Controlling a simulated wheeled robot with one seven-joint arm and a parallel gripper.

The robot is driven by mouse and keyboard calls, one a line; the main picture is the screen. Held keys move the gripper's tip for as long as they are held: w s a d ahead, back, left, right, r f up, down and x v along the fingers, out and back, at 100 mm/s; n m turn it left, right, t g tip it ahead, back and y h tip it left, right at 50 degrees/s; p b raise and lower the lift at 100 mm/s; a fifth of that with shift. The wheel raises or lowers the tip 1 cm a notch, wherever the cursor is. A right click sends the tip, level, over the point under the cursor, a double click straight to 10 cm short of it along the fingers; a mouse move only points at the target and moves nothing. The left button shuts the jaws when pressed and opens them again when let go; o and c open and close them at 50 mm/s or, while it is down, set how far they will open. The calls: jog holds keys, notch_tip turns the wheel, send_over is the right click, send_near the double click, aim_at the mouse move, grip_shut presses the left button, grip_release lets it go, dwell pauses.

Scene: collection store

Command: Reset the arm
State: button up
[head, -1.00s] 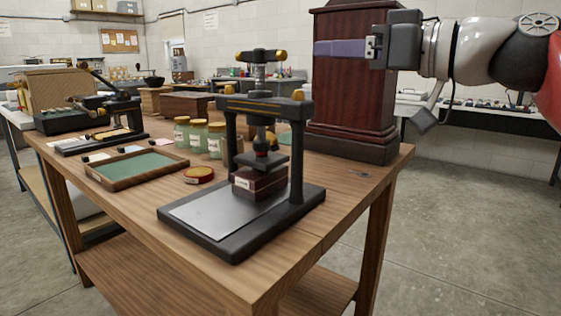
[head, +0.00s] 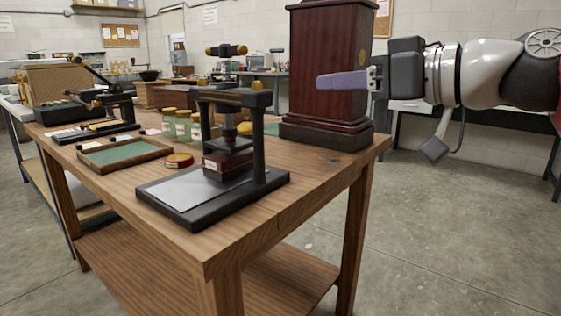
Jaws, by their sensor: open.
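My gripper (head: 342,82) is at the upper right in the head view, with its purple fingers pointing left. It is open, and I see nothing held between the fingers. It is at about the height of the middle of a dark red wooden case (head: 327,60) and overlaps its right part in the picture. I cannot tell how far the fingers are from the case. My arm reaches in from the right edge.
A wooden table (head: 262,226) bears the case, a black screw press (head: 255,165) with a dark red block (head: 222,165) under its plate, a green-lined tray (head: 125,155) and several jars. Concrete floor (head: 440,240) is free at the right.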

jog(key=s+d+f+m+g+h, duration=0.1)
jog(key=s+d+f+m+h, duration=0.1)
jog(key=f, duration=1.1)
jog(key=s+d+f+m+g+h, duration=0.2)
jog(key=s+f+m+h, duration=0.2)
jog(key=f, duration=0.8)
jog(key=s+d+f+m+g+h, duration=0.2)
jog(key=s+f+h, duration=0.4)
jog(key=f, duration=0.7)
jog(key=shift+s+d+f+m+h+p, duration=0.2)
jog(key=shift+s+f+m+h+p, duration=0.1)
jog(key=shift+s+m, duration=0.4)
